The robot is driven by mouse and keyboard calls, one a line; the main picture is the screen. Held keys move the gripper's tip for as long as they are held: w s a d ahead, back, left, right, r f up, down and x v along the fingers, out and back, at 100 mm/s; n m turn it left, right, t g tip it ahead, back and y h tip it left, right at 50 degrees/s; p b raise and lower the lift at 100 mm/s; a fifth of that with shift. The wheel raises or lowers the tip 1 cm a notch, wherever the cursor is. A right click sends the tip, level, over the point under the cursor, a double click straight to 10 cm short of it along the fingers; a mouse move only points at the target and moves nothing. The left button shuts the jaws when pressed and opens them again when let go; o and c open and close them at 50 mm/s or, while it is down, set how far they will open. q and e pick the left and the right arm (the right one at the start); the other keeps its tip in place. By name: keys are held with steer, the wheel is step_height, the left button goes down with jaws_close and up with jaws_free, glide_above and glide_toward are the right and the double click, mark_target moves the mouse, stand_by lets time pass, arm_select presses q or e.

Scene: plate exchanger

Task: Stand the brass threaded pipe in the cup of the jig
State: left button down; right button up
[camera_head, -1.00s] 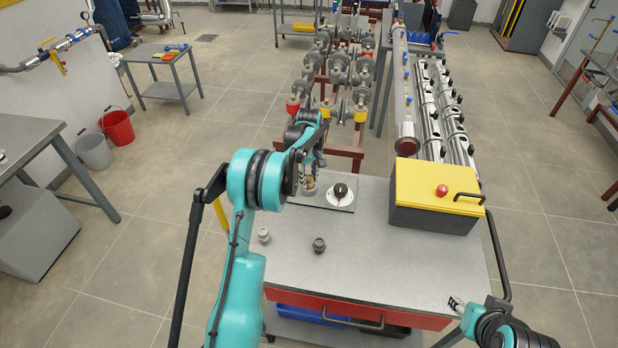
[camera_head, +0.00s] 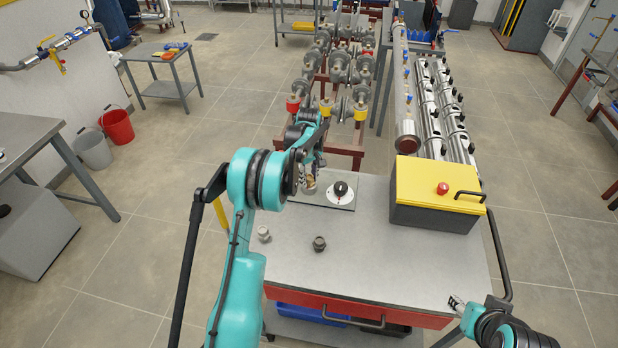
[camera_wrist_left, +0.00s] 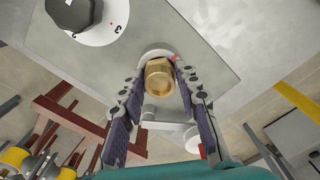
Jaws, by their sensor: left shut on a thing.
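The brass threaded pipe (camera_wrist_left: 159,76) is between the fingers of my left gripper (camera_wrist_left: 157,80) in the left wrist view, seen nearly end-on. My left gripper (camera_head: 311,184) is shut on it, over the left part of the jig plate (camera_head: 346,207). A pale ring of the jig's cup (camera_wrist_left: 156,53) shows just behind the pipe; whether the pipe is seated in it I cannot tell. The jig plate (camera_wrist_left: 213,62) also carries a black knob on a white dial (camera_head: 340,192). My right gripper (camera_head: 457,303) is at the cart's right front, away from the jig; its finger opening is unclear.
Two small fittings, one light grey (camera_head: 263,234) and one dark grey (camera_head: 319,244), stand on the cart top (camera_head: 380,265). A yellow-lidded box (camera_head: 437,190) stands at the right back. Pipe racks (camera_head: 340,75) stand behind the cart.

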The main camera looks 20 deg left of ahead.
arm_select(q)
steer(key=shift+f, duration=0.1)
steer(key=c, duration=1)
jaws_free()
step_height(320, 180, up, 12)
